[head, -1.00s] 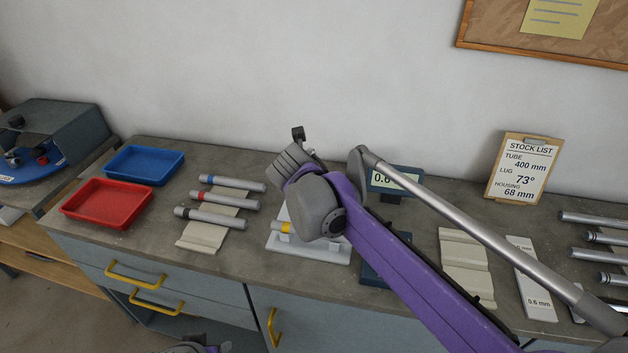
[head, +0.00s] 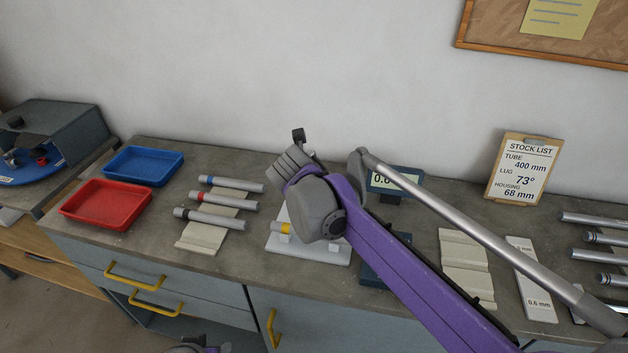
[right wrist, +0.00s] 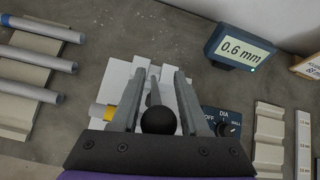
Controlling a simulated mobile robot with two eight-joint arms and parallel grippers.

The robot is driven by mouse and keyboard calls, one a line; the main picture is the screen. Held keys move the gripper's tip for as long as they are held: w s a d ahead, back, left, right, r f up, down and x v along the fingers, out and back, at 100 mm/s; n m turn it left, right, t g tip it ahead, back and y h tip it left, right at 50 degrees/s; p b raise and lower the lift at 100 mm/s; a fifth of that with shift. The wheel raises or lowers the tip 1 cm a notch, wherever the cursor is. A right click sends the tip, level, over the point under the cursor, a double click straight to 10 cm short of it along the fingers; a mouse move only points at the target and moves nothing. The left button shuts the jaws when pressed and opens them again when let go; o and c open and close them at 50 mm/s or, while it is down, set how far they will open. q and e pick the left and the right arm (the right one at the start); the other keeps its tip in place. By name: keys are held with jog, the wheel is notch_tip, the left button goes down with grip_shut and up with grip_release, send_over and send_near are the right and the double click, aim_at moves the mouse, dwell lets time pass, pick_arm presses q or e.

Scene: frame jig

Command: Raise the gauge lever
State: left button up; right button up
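The gauge has a white base (head: 335,254) on the bench, largely hidden in the head view by my right arm. In the right wrist view, the lever's black ball knob (right wrist: 158,121) sits between the fingers of my right gripper (right wrist: 159,75). The fingers are apart, with a narrow gap showing on each side of the knob. A grey tube with a yellow band (right wrist: 102,111) lies at the gauge, left of the fingers. The gauge display (right wrist: 242,48) reads 0.6 mm. My left gripper is not visible; only a bit of arm shows at the bottom of the head view.
A dial box marked DIA (right wrist: 222,122) stands close right of the fingers. Banded tubes (head: 223,200) lie on a cream rack to the left, near red (head: 108,204) and blue (head: 144,165) trays. An empty cream rack (head: 466,266) and a stock list (head: 522,170) are on the right.

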jog(key=shift+o, duration=1)
jog(key=shift+w, duration=0.15)
jog(key=shift+r, duration=0.1)
jog(key=v, duration=1.1)
